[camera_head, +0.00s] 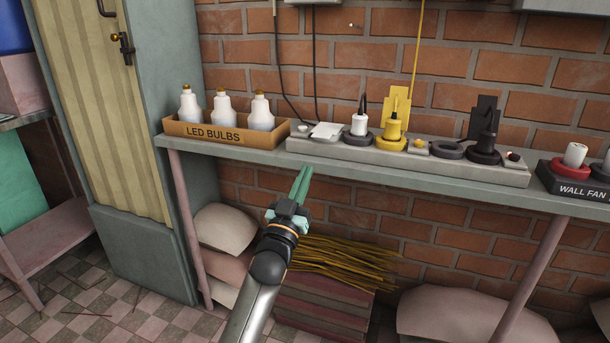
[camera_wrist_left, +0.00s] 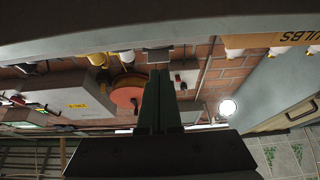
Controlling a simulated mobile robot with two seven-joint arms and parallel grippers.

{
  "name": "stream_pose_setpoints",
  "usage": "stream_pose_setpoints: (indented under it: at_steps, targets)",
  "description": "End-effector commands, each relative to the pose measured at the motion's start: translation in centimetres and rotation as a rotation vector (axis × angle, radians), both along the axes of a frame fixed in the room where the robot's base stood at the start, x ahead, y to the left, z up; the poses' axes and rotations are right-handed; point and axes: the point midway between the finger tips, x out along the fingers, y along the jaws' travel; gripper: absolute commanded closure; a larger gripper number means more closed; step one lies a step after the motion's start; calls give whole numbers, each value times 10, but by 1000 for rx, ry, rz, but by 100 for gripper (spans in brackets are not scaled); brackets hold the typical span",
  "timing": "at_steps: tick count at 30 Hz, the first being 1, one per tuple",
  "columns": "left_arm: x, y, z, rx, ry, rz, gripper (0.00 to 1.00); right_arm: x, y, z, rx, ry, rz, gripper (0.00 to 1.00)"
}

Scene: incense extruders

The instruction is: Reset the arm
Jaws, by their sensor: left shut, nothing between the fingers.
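My left gripper (camera_head: 301,184) is shut and empty, with its green fingers side by side. In the head view it is in front of and below the front edge of the shelf (camera_head: 270,157), apart from it. In the left wrist view the shut fingers (camera_wrist_left: 160,100) point into the middle of the picture, which looks upside down. My right gripper is not in view.
On the shelf stand a box of LED bulbs (camera_head: 228,132), a grey power strip (camera_head: 420,165) with white, yellow and black plugs, and a wall fan box (camera_head: 575,182). Sacks (camera_head: 225,228) and yellow sticks (camera_head: 345,262) lie below. A cabinet (camera_head: 130,240) stands at left.

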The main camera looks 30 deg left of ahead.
Motion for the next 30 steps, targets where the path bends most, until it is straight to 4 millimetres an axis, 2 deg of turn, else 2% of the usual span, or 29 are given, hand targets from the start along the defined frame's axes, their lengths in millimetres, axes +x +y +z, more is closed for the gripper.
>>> stream_pose_setpoints:
  at_steps: [10,14,17,21,24,30]
  targets:
    - [-1,0,-4,3,-2,-2,100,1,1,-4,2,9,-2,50]
    - [-14,-19,-3,59,-17,-34,100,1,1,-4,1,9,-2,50]
    - [-44,-57,1,156,-53,-104,100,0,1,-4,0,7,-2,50]
    - [-110,-132,8,292,-136,-261,100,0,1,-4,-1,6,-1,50]
    - [-155,-173,16,333,-194,-357,100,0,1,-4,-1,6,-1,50]
    - [-233,-223,35,339,-291,-501,100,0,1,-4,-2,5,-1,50]
